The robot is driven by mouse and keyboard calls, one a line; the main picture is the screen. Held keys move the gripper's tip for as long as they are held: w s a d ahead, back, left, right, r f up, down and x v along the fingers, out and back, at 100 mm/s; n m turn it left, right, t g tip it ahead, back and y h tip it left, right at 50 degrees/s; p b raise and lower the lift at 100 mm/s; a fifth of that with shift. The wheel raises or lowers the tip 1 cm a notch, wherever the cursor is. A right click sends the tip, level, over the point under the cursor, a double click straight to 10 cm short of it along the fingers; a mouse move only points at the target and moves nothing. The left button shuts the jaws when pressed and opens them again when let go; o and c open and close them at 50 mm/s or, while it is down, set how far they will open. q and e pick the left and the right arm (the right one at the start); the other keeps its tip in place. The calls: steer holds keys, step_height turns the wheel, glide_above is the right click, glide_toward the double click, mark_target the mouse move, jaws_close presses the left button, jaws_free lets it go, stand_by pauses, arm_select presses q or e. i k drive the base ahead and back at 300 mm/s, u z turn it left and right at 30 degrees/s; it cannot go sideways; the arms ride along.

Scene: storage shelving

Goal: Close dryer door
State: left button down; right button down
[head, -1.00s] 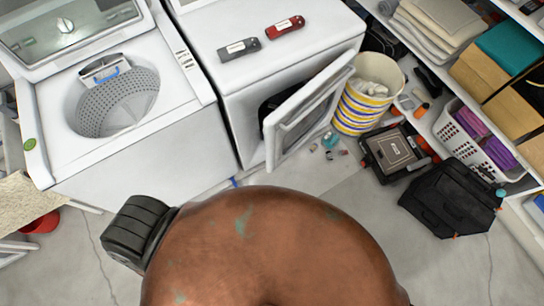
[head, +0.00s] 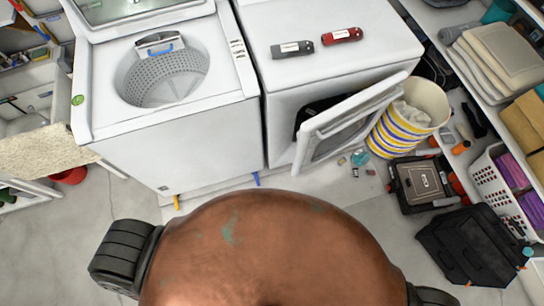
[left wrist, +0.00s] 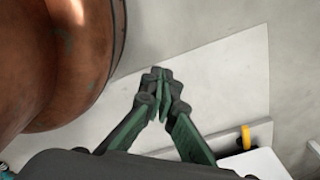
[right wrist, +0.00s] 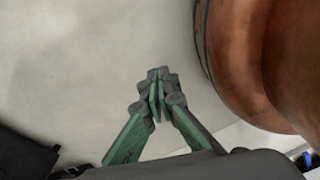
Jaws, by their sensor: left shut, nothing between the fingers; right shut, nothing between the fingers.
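The dryer (head: 320,72) is a white box to the right of the washer in the head view. Its white door (head: 350,122) hangs open, swung out toward me at an angle, with the dark drum opening (head: 318,108) partly showing behind it. My left gripper (left wrist: 160,92) is shut and empty over bare floor in the left wrist view. My right gripper (right wrist: 158,92) is shut and empty over the floor in the right wrist view. Neither gripper touches the door, and neither gripper's fingers show in the head view.
An open top-loading washer (head: 165,90) stands left of the dryer. A striped bin (head: 410,115) stands close behind the door. A toolbox (head: 420,183), a black bag (head: 472,243) and shelving with a white basket (head: 505,190) fill the right.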

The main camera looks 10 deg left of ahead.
mark_target(322, 136)
steer(key=u, duration=1.55)
steer(key=k, duration=0.9)
steer(key=z, duration=1.65)
